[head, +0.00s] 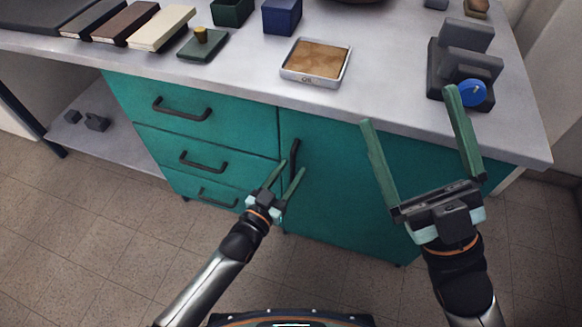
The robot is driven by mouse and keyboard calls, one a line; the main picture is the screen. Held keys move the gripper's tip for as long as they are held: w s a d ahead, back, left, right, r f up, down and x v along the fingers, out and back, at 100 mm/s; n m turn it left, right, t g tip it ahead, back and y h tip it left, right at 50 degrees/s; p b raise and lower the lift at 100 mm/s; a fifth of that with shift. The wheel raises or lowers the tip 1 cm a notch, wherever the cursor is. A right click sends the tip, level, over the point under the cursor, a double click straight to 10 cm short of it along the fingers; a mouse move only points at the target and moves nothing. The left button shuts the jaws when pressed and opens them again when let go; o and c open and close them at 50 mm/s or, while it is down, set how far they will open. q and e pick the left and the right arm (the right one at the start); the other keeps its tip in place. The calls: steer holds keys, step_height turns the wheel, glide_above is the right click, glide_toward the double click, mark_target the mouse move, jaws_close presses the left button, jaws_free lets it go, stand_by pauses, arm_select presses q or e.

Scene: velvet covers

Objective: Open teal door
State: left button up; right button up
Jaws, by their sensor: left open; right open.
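The teal door (340,200) is the right part of the cabinet under the grey worktop, and it looks closed. Its dark vertical handle (295,156) is near the door's left edge. My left gripper (287,172) is open, with its green fingers pointing up toward the lower end of the handle. One finger overlaps the handle's lower end in the view; I cannot tell whether it touches. My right gripper (408,106) is open and empty, raised in front of the door's right part and the worktop edge, and it hides part of the door.
Teal drawers (215,120) with dark handles are left of the door. Floor in front is clear.

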arm_select(q)
jaws_close()
stand_by(0.3)
stand_by(1.1)
